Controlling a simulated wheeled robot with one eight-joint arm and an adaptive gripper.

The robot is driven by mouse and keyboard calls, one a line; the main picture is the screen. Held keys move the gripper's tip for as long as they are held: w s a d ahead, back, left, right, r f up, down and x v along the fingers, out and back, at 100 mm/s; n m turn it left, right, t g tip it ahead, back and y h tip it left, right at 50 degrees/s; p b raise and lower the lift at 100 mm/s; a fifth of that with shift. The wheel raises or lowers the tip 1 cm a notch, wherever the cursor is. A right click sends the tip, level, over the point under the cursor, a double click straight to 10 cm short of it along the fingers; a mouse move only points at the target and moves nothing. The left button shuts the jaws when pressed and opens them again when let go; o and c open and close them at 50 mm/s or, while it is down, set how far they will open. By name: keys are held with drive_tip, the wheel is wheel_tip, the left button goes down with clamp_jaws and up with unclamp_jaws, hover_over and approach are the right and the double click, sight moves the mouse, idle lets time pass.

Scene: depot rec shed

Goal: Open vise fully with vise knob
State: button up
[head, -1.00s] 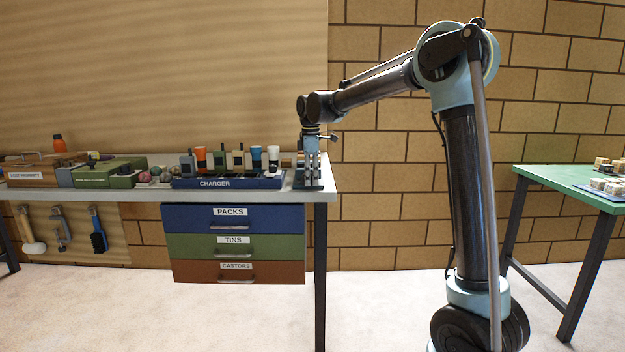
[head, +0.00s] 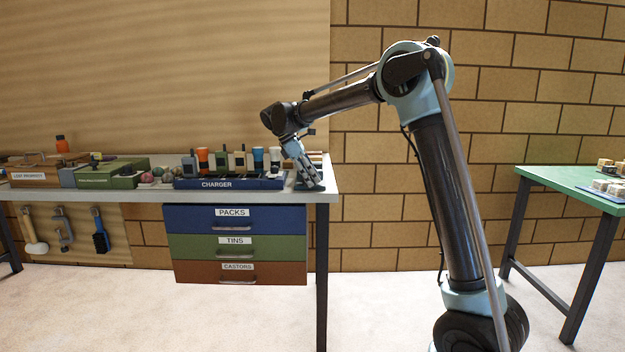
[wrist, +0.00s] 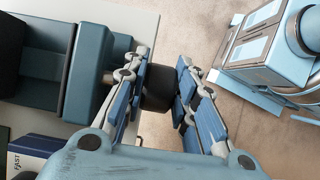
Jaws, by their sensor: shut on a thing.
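The vise (wrist: 95,62) is a dark teal block with a dark slot at the left of the wrist view. It sits at the right end of the bench. The vise knob (wrist: 157,90) is a dark round piece on a short shaft at the vise's right side. My gripper (wrist: 162,62) has its blue-padded fingers on either side of the knob and is shut on it. In the head view my gripper (head: 316,181) reaches down, tilted, at the bench's right end and hides most of the vise and the knob.
The blue charger rack (head: 228,183), holding several upright items, stands left of the vise. Green (head: 108,176) and wooden (head: 32,173) boxes lie farther left. Drawers (head: 235,243) hang under the bench (head: 150,195). A green table (head: 560,178) stands at the right, with open floor between.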

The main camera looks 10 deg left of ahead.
drive_tip(key=shift+w+a, duration=0.1)
idle(0.3)
drive_tip(key=o, duration=1.1)
drive_tip(key=shift+c, duration=0.2)
drive_tip(key=v, duration=1.2)
drive_tip(key=shift+f, duration=0.15)
